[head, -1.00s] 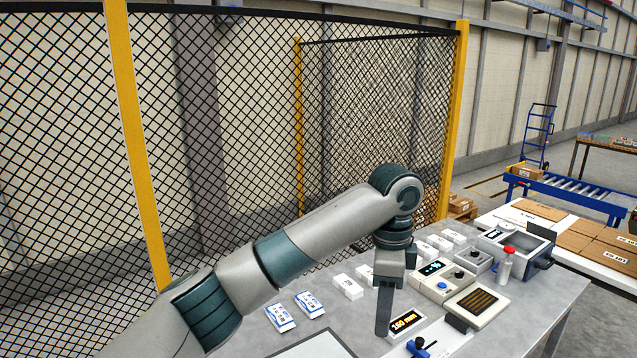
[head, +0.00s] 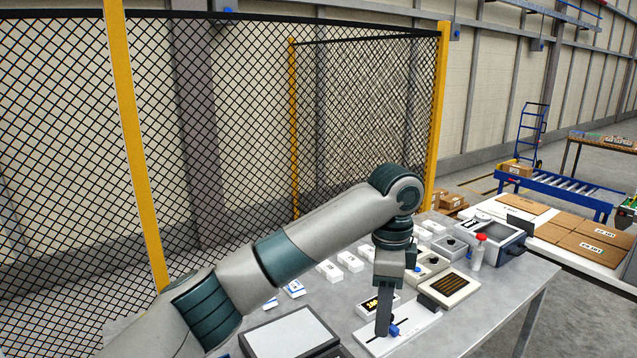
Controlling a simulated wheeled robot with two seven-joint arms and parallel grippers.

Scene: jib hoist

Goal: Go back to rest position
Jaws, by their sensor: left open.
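My left arm reaches in from the lower left over the grey workbench (head: 505,315). My left gripper (head: 383,330) points straight down at the bench. My right gripper is not in view.
A small display box (head: 368,303), a device with a dark slatted panel (head: 449,289), a red-capped bottle (head: 477,254) and several white boxes (head: 350,261) crowd the bench. A pale framed panel (head: 290,335) lies at the front. Mesh fencing (head: 240,130) stands behind.

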